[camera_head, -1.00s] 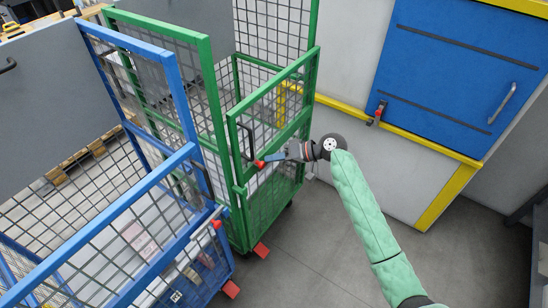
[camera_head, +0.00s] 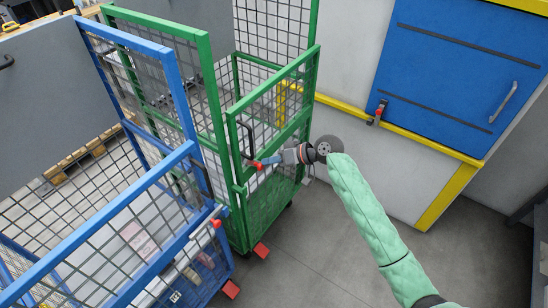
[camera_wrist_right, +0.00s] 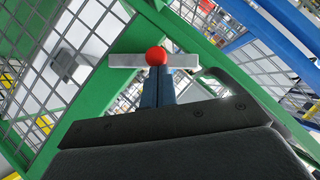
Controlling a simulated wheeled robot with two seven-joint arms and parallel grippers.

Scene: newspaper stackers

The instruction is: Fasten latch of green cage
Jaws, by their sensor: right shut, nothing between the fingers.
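The green cage (camera_head: 211,95) stands in the middle of the head view, its half-height green door frame (camera_head: 240,110) facing me. Its latch has a red knob (camera_head: 257,165) at the door's left edge, just below a dark handle (camera_head: 246,138). The wrist view shows the red knob (camera_wrist_right: 156,56) on a flat grey latch bar (camera_wrist_right: 125,61). My right gripper (camera_head: 268,161) is shut and empty, its tips right at the knob. The wrist view shows its closed fingers (camera_wrist_right: 157,82) just below the knob; whether they touch is unclear. My left gripper is out of view.
A blue cage (camera_head: 150,178) with a red-tipped latch (camera_head: 217,223) stands close on the left. Red pedals (camera_head: 261,250) stick out near the floor. A blue panel (camera_head: 465,60) with a handle is on the right wall. The grey floor (camera_head: 310,245) in front is clear.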

